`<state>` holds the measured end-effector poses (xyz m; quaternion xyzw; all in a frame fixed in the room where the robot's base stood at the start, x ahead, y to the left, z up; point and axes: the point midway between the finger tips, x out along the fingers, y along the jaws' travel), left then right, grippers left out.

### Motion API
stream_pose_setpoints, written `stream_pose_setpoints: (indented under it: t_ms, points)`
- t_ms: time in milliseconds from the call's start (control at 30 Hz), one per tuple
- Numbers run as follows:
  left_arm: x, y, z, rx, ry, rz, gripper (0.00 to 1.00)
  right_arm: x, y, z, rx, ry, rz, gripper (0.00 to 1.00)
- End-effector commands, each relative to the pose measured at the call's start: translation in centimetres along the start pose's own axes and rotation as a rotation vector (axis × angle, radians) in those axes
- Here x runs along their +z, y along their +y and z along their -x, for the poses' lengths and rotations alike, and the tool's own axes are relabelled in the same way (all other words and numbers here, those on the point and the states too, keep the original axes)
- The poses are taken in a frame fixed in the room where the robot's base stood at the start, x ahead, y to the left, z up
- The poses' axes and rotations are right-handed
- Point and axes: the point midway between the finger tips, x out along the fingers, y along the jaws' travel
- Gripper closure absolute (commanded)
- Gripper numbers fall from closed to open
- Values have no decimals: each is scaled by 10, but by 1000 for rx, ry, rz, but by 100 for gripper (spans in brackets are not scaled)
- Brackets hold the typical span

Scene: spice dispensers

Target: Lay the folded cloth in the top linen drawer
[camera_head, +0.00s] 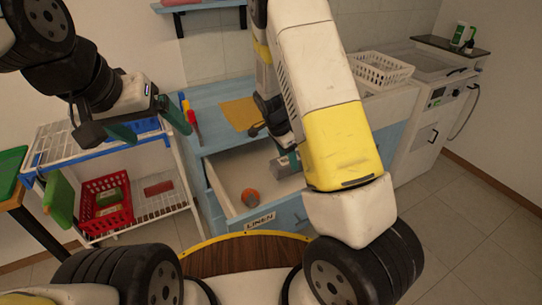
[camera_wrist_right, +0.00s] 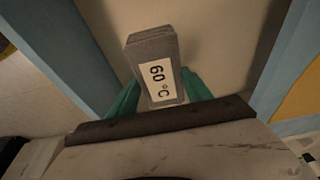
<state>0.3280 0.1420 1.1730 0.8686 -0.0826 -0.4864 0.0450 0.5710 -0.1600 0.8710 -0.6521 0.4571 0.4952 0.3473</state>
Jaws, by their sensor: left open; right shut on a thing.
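The linen drawer (camera_head: 262,213), labelled LINEN, is pulled open at the front of a blue cabinet. An orange ball-like thing (camera_head: 250,197) lies on its pale floor. My right gripper (camera_head: 284,164) is over the drawer's inside. It is shut on a grey block-like bundle (camera_wrist_right: 158,57), which looks like the folded cloth and has a white label reading 60 °C. The bundle sits between the teal fingers in the right wrist view; I cannot tell whether it touches the drawer floor. My left gripper (camera_head: 149,123) is open and empty, left of the cabinet.
A yellow flat cloth-like thing (camera_head: 241,112) and upright coloured tools (camera_head: 192,118) are on the cabinet top. A white wire rack (camera_head: 165,203) with a red basket (camera_head: 106,203) stands at left. A white basket (camera_head: 380,69) is at the back right. Floor at right is clear.

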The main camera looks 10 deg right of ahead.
Motion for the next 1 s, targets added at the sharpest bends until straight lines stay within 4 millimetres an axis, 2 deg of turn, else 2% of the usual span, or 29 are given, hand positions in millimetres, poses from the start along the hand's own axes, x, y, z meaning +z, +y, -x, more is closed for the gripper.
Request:
stream_pose_setpoints:
  t_ms: [100,200,433,600,1000]
  points:
    - [0,0,0,0,0,0,11,6,2,-24,7,0,-3,86]
    - [0,0,0,0,0,0,11,11,2,-40,5,0,-3,86]
    - [0,0,0,0,0,0,11,16,1,-58,2,-1,-1,86]
    - [0,0,0,0,0,0,11,22,1,-82,5,0,-1,86]
    - [0,0,0,0,0,0,11,25,1,-90,1,-1,-1,86]
